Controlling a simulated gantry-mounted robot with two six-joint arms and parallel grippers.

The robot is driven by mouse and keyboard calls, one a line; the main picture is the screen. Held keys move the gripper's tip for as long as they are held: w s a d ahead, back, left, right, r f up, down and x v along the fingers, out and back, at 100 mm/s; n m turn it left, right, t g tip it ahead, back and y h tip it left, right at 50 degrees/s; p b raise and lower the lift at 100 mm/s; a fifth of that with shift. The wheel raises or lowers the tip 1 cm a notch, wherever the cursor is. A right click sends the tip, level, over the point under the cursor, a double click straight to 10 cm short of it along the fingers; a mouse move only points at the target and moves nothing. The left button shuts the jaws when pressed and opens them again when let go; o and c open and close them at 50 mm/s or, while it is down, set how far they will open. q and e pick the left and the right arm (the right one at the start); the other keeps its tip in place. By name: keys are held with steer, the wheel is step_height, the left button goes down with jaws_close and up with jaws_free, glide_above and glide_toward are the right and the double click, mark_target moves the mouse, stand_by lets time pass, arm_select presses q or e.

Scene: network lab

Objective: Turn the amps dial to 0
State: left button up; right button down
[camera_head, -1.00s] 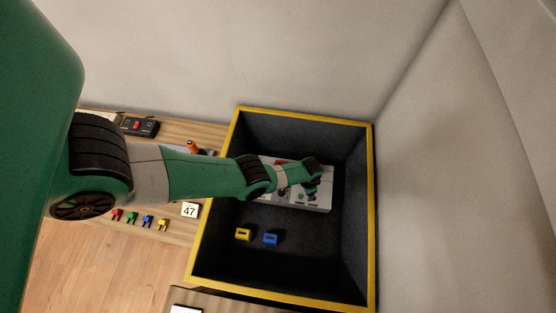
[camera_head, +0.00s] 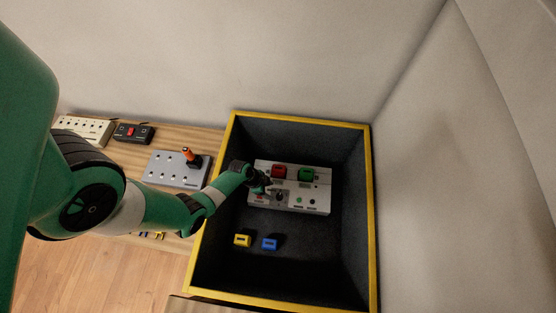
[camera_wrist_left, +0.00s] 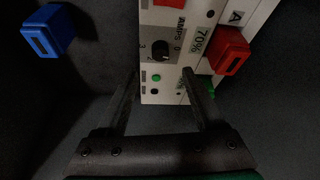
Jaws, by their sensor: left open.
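The grey-white panel box (camera_head: 318,203) sits on the floor of the dark crate. Its amps dial is a round black knob (camera_wrist_left: 160,50), with the word AMPS and the digits 0, 2 and 3 around it in the left wrist view; I cannot tell where it points. In the head view the dial (camera_head: 281,196) is on the panel's front left part. My left gripper (camera_head: 265,184) is over the panel's left part. In the left wrist view its fingers (camera_wrist_left: 164,85) are apart and empty, with the dial beyond them. My right gripper is not in view.
The yellow-rimmed crate (camera_head: 371,230) has high walls around the panel. A red block (camera_head: 279,171) and a green block (camera_head: 305,174) are on the panel's back. Yellow (camera_head: 242,240) and blue (camera_head: 269,244) blocks lie on the crate floor. A grey joystick box (camera_head: 172,172) stands outside, left.

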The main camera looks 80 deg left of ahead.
mark_target(279, 196)
arm_select(q)
steer(key=b+x, duration=0.6)
steer(key=x, duration=0.2)
steer(key=shift+f, duration=0.3)
steer(key=shift+w+f+b, duration=0.3)
steer(key=shift+f+b, duration=0.05)
steer(key=shift+b, duration=0.05)
steer(key=shift+c, duration=0.3)
jaws_close()
